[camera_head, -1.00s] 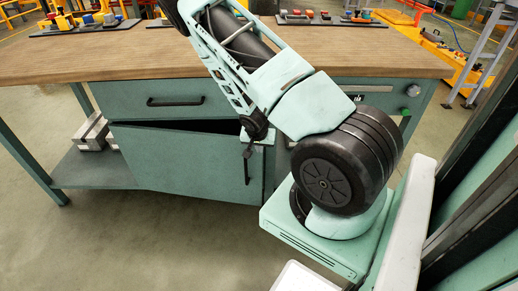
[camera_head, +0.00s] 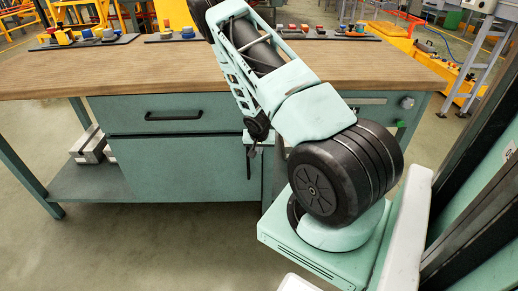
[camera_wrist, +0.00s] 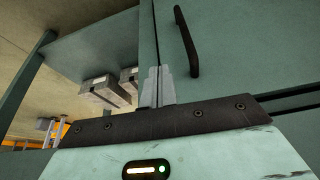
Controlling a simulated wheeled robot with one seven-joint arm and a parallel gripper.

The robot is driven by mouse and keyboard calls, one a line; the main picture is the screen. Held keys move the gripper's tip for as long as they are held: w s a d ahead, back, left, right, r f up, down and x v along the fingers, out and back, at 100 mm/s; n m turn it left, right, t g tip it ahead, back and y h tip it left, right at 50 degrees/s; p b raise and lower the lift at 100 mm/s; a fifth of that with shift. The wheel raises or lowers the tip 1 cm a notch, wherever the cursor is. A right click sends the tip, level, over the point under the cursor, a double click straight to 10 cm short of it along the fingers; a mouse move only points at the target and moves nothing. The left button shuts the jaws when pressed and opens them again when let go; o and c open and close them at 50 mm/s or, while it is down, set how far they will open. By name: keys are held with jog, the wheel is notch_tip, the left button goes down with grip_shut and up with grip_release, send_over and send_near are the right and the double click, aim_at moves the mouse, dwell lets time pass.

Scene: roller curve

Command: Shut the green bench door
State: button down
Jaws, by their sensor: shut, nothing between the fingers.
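The green bench door (camera_head: 185,168) is the lower front panel under the drawer in the head view. It looks flush or nearly flush with the bench front, with only a thin dark line along its top. A dark upright handle (camera_head: 249,167) shows near its right side, partly behind my arm. In the wrist view my gripper (camera_wrist: 157,85) is shut and empty. Its fingertips are close to a green panel, left of a black bar handle (camera_wrist: 187,42); I cannot tell whether they touch.
The wooden bench top (camera_head: 130,75) carries dark trays of colored parts along its far edge. The drawer (camera_head: 160,113) above the door is shut. Grey blocks (camera_head: 90,147) lie on the open shelf (camera_head: 85,183) at left. The floor in front is clear.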

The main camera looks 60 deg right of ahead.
jog(key=p+v, duration=0.2)
jog(key=v, duration=1.5)
jog(key=shift+r, duration=0.2)
jog(key=w+a+r+n+y+p, duration=0.1)
jog(key=a+r+n+p, duration=0.3)
jog(key=a, duration=0.6)
jog(key=a+r+n+y, duration=0.1)
jog(key=a+r+n, duration=0.1)
jog(key=a+r, duration=0.6)
jog(key=w+a+r+n+y+p, duration=0.1)
jog(key=a+r+n+y, duration=0.15)
jog(key=a, duration=0.95)
jog(key=s+a+r+n+g+p, duration=0.1)
jog(key=s+a+r+n+p, duration=0.1)
jog(key=s+a+r+n, duration=0.3)
jog(key=s+a+r+n+g+p, duration=0.1)
jog(key=s+a+r+n, duration=0.4)
jog(key=s+a, duration=0.5)
jog(key=shift+s+r+n+p, duration=0.35)
jog(key=shift+s+p, duration=0.35)
jog(key=shift+s, duration=0.45)
jog(key=shift+a, duration=0.1)
